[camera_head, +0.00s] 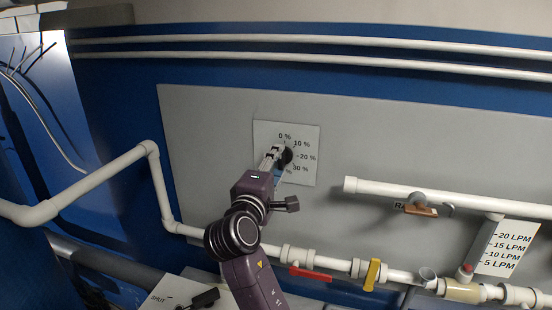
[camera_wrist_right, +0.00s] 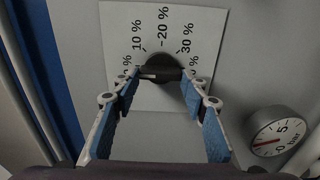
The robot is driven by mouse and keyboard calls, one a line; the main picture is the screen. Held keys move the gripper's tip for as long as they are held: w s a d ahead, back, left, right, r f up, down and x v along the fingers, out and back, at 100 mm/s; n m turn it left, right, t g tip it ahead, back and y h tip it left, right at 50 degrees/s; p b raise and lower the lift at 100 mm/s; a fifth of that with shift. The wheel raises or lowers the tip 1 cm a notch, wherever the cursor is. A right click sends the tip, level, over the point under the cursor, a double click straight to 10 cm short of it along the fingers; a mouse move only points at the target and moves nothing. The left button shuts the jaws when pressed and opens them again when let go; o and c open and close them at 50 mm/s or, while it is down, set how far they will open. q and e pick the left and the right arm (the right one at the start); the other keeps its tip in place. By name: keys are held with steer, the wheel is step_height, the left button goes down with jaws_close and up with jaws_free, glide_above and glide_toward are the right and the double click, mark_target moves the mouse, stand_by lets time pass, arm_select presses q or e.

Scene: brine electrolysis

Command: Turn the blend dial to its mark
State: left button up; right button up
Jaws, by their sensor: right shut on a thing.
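The blend dial is a black knob on a white scale plate (camera_head: 312,140) fixed to the grey panel. The plate reads 0 %, 10 %, 20 %, 30 % and one more partly hidden figure. In the right wrist view, the knob (camera_wrist_right: 160,66) sits between the fingers of my right gripper (camera_wrist_right: 160,82), which is shut on it. The knob's bar lies across the gap, with a pale mark near its left end; where it points on the scale is hard to tell. In the head view my right gripper (camera_head: 278,156) covers part of the knob. My left gripper is out of view.
A round gauge (camera_wrist_right: 278,136) with a red needle is right of the plate in the wrist view. White pipes (camera_head: 440,196) with a red handle (camera_head: 308,274) and a yellow handle (camera_head: 372,274) run below right. A flow label (camera_head: 505,248) is at far right.

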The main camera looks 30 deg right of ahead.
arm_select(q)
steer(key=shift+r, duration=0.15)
arm_select(e)
steer(key=shift+d+r, duration=0.1)
steer(key=shift+r, duration=0.15)
steer(key=o, duration=1)
steer(key=shift+c, duration=0.2)
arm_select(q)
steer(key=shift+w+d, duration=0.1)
arm_select(e)
steer(key=shift+o, duration=1)
steer(key=shift+w+d+f, duration=0.1)
steer(key=shift+d+f, duration=0.1)
steer(key=shift+f, duration=0.05)
